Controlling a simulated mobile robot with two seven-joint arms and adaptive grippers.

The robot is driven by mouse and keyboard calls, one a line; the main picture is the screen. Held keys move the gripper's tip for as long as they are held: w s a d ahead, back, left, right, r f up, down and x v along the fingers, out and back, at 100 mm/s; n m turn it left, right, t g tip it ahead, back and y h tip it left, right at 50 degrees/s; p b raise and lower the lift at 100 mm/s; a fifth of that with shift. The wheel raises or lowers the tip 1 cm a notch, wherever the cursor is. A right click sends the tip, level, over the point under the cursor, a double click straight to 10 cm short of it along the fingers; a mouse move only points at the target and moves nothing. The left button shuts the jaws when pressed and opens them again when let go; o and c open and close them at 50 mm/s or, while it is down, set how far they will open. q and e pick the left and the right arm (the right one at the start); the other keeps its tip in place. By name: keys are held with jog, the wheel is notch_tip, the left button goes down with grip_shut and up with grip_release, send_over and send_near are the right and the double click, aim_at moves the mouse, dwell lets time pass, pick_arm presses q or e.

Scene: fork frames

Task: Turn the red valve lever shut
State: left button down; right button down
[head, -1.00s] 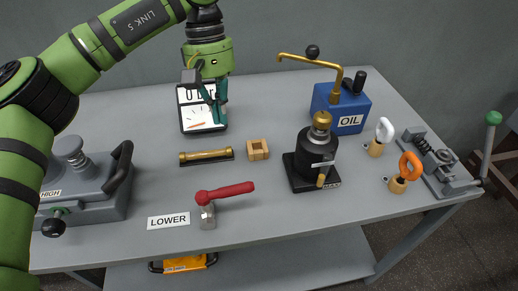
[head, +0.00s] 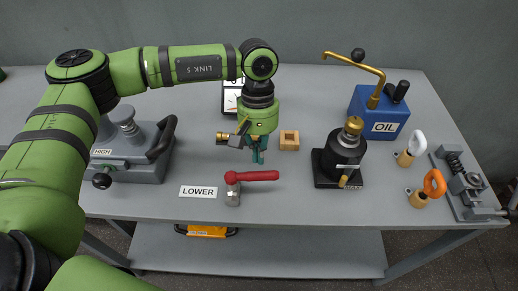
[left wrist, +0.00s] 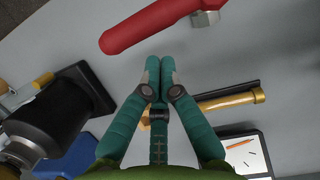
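The red valve lever (head: 258,176) lies roughly level in the head view. It points right from its grey metal valve body (head: 233,192), beside the LOWER label (head: 205,191). In the left wrist view the red lever (left wrist: 150,24) crosses the top, with part of the metal fitting (left wrist: 207,17) at its right end. My left gripper (head: 258,160) points down just behind the lever, apart from it. In the left wrist view its teal fingertips (left wrist: 160,64) are together with nothing between them. My right gripper is not in view.
A brass cylinder (head: 222,138) and a wooden square (head: 289,149) are near my left gripper. The black-and-brass device (head: 330,165) stands right of the lever. The grey HIGH machine (head: 150,165) is at left. Table surface in front of the lever is clear.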

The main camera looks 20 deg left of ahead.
aim_at(252, 177)
pick_arm(q)
jog(key=shift+s+d+f, duration=0.1)
jog(key=shift+s+d, duration=0.15)
jog(key=shift+s, duration=0.1)
jog(key=shift+s+d+f+b, duration=0.15)
jog(key=shift+s+f+b, duration=0.1)
jog(key=shift+b, duration=0.2)
jog(key=shift+s+d+m+b, duration=0.25)
jog(key=shift+s+m+b, duration=0.2)
jog(key=shift+m+b, duration=0.25)
jog(key=shift+r, duration=0.15)
jog(key=shift+s, duration=0.1)
